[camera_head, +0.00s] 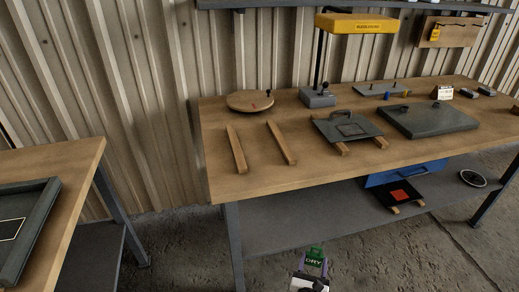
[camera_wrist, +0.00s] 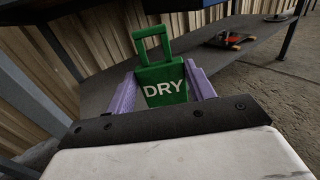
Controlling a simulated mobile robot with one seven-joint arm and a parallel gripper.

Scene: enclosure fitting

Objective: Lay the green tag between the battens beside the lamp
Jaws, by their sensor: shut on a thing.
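My gripper (camera_head: 313,268) is low in front of the workbench, below the tabletop. It is shut on the green tag (camera_head: 316,254), which has a loop handle and the word DRY. In the wrist view the green tag (camera_wrist: 163,82) stands between the purple fingers, loop upward. Two wooden battens (camera_head: 236,149) (camera_head: 281,143) lie apart on the left part of the bench, with bare wood between them. The lamp (camera_head: 319,95) with a yellow head and grey base stands behind and to the right of them.
A round wooden board (camera_head: 250,100) lies behind the battens. To their right are a dark plate with a handle (camera_head: 347,127) on battens and a grey lidded panel (camera_head: 428,119). The bench's lower shelf (camera_head: 300,224) and front edge are near my gripper. Another table (camera_head: 84,165) stands left.

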